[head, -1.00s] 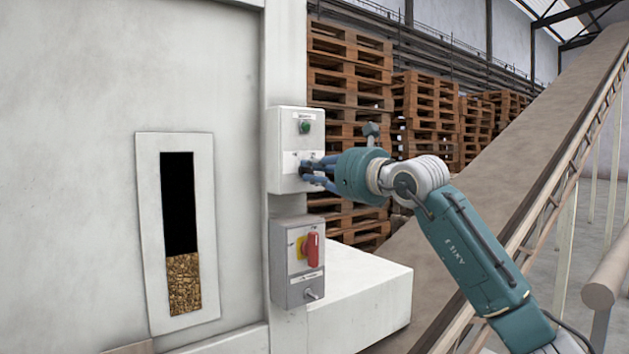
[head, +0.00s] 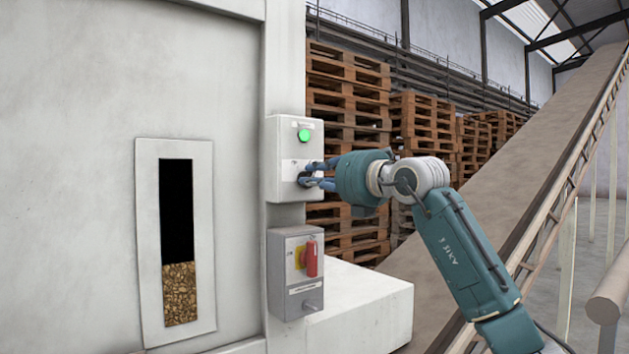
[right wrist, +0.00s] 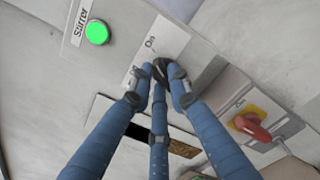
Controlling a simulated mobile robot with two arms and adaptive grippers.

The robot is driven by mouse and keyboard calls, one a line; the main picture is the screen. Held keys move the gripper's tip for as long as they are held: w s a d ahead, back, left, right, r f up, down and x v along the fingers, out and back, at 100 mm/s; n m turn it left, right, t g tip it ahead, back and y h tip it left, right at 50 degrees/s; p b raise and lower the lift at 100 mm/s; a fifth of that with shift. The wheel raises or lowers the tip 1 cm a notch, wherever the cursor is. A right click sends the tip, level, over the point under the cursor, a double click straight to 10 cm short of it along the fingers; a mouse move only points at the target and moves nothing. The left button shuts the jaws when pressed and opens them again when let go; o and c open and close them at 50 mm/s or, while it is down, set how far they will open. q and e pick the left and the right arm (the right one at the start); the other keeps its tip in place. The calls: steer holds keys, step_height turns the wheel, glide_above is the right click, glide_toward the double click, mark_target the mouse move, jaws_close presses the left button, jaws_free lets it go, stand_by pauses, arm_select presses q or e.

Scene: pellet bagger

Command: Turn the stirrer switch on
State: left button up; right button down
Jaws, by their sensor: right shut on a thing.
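The stirrer box (head: 281,150) is a light grey control box on the machine's column. Its green lamp (head: 304,135) is lit, and in the right wrist view the lamp (right wrist: 97,32) glows bright green beside a "Stirrer" label (right wrist: 81,20). The stirrer switch (right wrist: 161,70) is a small dark knob below the lamp, near the "On" lettering, mostly hidden by fingers. My right gripper (head: 308,174) is at the box front, its blue fingers closed around the switch. My left gripper is in neither view.
A grey box with a red rotary handle (head: 311,259) on a yellow plate is mounted just below. A window (head: 179,240) in the machine's wall shows pellets. Pallet stacks (head: 345,120) and a sloping conveyor (head: 500,170) stand behind my right arm.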

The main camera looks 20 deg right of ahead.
steer(key=shift+r, duration=0.1)
stand_by(0.4)
steer(key=c, duration=1.6)
jaws_free()
steer(key=shift+d, duration=0.1)
steer(key=shift+c, duration=0.2)
steer(key=v, duration=1.2)
